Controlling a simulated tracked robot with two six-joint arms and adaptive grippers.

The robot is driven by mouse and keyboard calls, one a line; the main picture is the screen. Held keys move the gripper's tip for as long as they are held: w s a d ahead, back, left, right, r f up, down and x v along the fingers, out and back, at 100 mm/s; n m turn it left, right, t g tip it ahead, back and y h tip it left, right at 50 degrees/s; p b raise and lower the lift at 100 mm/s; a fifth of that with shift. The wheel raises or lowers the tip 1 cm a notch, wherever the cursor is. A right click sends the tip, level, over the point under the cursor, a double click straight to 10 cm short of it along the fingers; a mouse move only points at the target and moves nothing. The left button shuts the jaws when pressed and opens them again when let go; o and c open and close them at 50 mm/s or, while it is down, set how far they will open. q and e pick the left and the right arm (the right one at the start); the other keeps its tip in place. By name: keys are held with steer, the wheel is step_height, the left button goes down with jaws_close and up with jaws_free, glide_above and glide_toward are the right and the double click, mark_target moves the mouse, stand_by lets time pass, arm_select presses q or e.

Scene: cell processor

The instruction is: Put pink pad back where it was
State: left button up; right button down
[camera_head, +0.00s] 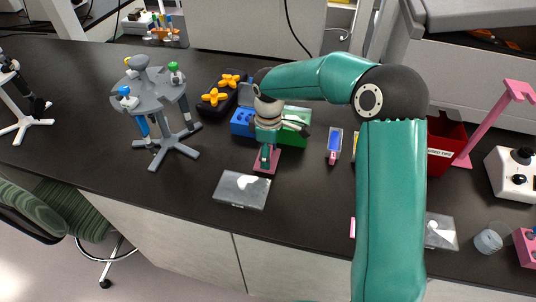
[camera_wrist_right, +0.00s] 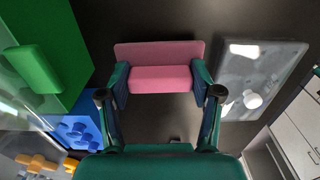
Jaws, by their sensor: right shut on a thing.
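The pink pad (camera_head: 276,158) is near the middle of the dark bench, just behind a silver plate (camera_head: 240,190). It has a flat base and a raised block on top, seen clearly in the wrist view (camera_wrist_right: 160,52). My right gripper (camera_head: 265,163) reaches down over it. In the wrist view its two fingers (camera_wrist_right: 160,80) are shut on the ends of the raised block. The pad looks level and at or close to the bench top; I cannot tell whether it touches. My left gripper is not in view.
A green block (camera_head: 297,122) and a blue block (camera_head: 242,122) stand close behind the pad. A grey pipette stand (camera_head: 158,98) is to the left, a red bin (camera_head: 442,138) to the right. Bare bench lies left of the silver plate.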

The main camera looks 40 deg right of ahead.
steer(key=shift+f, duration=0.6)
steer(key=shift+f, duration=0.1)
steer(key=shift+c, duration=1.1)
jaws_free()
step_height(320, 180, up, 12)
steer(key=shift+b, duration=0.35)
